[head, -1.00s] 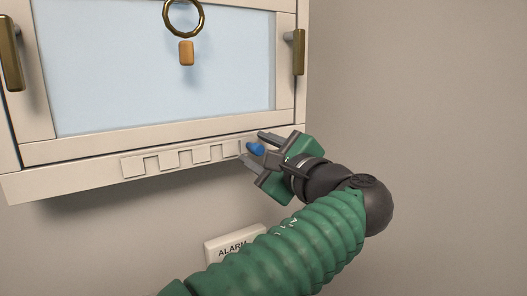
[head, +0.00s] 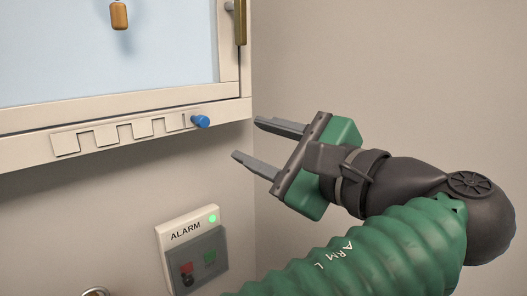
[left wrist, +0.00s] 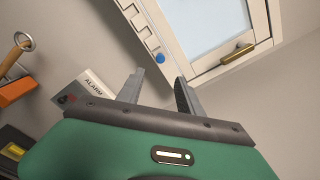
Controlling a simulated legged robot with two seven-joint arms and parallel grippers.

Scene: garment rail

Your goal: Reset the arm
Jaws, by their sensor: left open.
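My left gripper (head: 248,140) is open and empty. It is in the head view to the right of a blue knob (head: 201,121), with a clear gap between its fingertips and the knob. The knob sits at the right end of a notched slot strip (head: 105,138) on the lower frame of a white cabinet (head: 20,122). In the left wrist view the gripper's two fingers (left wrist: 160,90) are apart with nothing between them, and the blue knob (left wrist: 160,58) shows beyond them. My right gripper is not seen.
Below the cabinet is an alarm panel (head: 190,232) with a lit green light, a red button and a green button. A brass handle (head: 240,22) is on the cabinet's right side. The left wrist view shows an orange block (left wrist: 16,91) and a ring. The wall at right is bare.

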